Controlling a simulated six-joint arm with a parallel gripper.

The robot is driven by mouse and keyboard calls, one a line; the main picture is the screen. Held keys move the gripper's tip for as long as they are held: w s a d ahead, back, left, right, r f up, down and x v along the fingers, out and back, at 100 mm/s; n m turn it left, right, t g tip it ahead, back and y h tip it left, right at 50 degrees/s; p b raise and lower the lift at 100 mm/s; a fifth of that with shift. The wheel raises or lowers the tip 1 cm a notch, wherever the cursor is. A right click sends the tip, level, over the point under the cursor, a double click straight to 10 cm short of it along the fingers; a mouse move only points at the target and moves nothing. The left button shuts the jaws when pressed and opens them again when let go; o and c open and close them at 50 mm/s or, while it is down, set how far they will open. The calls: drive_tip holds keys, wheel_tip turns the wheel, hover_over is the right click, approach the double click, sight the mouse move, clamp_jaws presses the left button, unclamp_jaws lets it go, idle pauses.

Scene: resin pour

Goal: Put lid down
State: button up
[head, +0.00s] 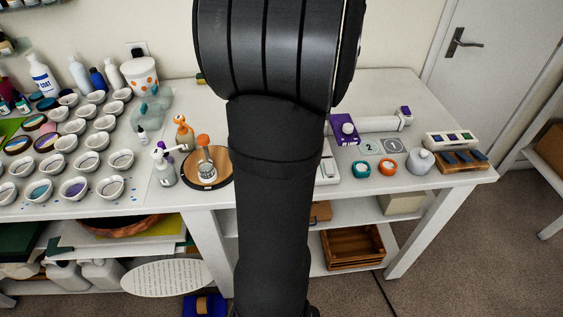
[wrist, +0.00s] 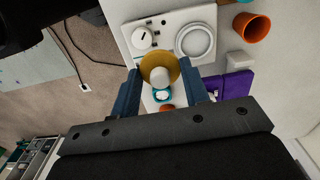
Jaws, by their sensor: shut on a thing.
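In the wrist view, my gripper (wrist: 161,72) has its two blue fingers on either side of a round gold disc, which looks like the lid (wrist: 161,59). A rounded white part sits in front of the disc; I cannot tell whether it is the lid's knob. The lid is in front of the lower edge of a white device (wrist: 163,25) with a dial and a round plate. I cannot tell its height above the table. In the head view my arm hides the gripper and lid.
An orange-topped item stands on a round wooden board (head: 223,174) to the left. Many small white cups fill the far left.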

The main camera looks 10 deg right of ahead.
drive_tip(key=s+f+n, duration=0.2)
drive_tip(key=s, duration=0.6)
drive_tip(key=w+a+f, duration=0.3)
drive_tip(key=a, duration=0.1)
drive_tip(key=w+a+f, duration=0.4)
drive_tip(key=shift+a+f, duration=0.1)
drive_tip(key=shift+f, duration=2.05)
drive_tip(key=shift+f, duration=0.1)
drive_tip(key=o, duration=0.9)
drive_tip(key=shift+o, duration=0.2)
wheel_tip(320, 180, up, 12)
